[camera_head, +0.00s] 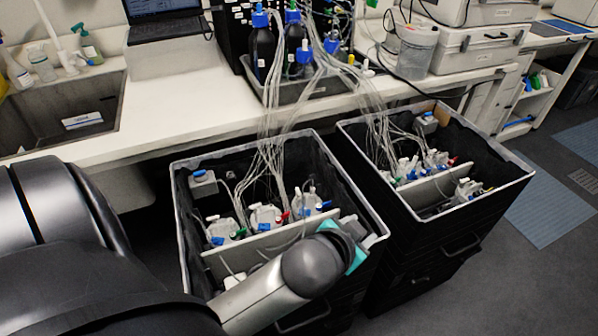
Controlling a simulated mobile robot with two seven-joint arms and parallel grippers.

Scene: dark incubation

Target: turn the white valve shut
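In the head view, two black bins with pale rims stand in front of the bench, the left bin (178,215) and the right bin (500,190). Each holds several pale vessels with clear tubes and small coloured valves. A vessel (266,217) in the left bin carries small red and light-coloured fittings. Which fitting is the white valve is too small to tell. My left arm comes in from the lower left, and its end with a teal part (356,258) is over the left bin's front right corner. My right gripper is not in view.
Bundled tubes (270,150) run from bottles in a grey tray (290,112) on the bench down into both bins. A sink (60,120) and laptop (168,45) are at the left. Open floor (470,290) lies right of the bins.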

